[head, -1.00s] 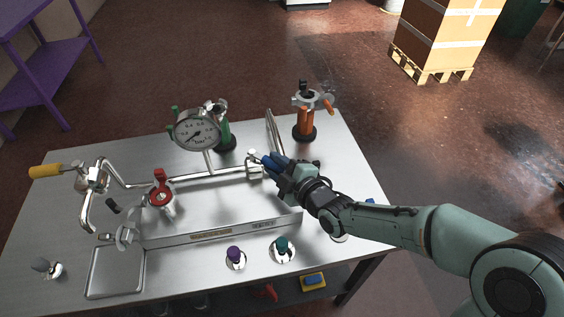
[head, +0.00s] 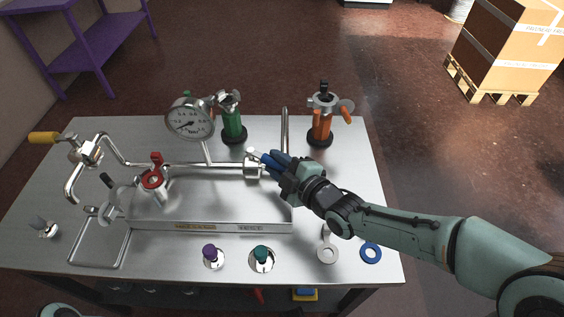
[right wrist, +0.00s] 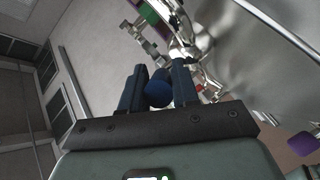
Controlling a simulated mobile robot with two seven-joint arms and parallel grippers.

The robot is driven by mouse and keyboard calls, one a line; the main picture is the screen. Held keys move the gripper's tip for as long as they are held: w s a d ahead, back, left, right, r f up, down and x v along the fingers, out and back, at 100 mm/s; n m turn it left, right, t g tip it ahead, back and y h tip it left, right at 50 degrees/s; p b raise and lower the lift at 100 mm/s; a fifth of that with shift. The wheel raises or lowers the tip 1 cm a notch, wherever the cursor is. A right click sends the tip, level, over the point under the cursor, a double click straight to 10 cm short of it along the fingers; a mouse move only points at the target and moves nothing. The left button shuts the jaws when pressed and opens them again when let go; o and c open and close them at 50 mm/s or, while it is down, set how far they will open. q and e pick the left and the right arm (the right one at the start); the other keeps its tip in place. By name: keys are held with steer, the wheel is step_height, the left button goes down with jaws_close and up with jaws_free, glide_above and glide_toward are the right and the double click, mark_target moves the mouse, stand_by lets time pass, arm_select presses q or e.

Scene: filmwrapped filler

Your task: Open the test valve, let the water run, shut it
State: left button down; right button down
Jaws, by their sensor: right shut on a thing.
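A steel pipe rig stands on the metal bench, with a round pressure gauge (head: 190,119) above it. At the right end of its pipe is a small metal valve (head: 252,168). My right gripper (head: 270,161) is at this valve, coming from the right. In the right wrist view its dark fingers (right wrist: 157,88) are shut on a round blue knob (right wrist: 158,95), which seems to belong to this valve. The handle's turn is hidden by the fingers. A red-handled valve (head: 152,179) and a yellow lever (head: 44,138) are farther left. No running water shows. My left gripper is not in view.
A green bottle-like tool (head: 233,122) and an orange one (head: 321,122) stand behind the pipe. Purple (head: 210,252) and teal (head: 262,254) knobbed pieces and a blue ring (head: 370,252) lie in front. The bench's right rear corner (head: 352,150) is clear.

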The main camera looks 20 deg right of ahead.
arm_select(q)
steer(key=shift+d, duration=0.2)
arm_select(e)
steer(key=shift+d, duration=0.1)
steer(key=c, duration=0.9)
jaws_free()
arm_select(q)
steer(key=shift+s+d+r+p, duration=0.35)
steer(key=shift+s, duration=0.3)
arm_select(e)
steer(key=v, duration=1.3)
steer(key=shift+d+r, duration=0.1)
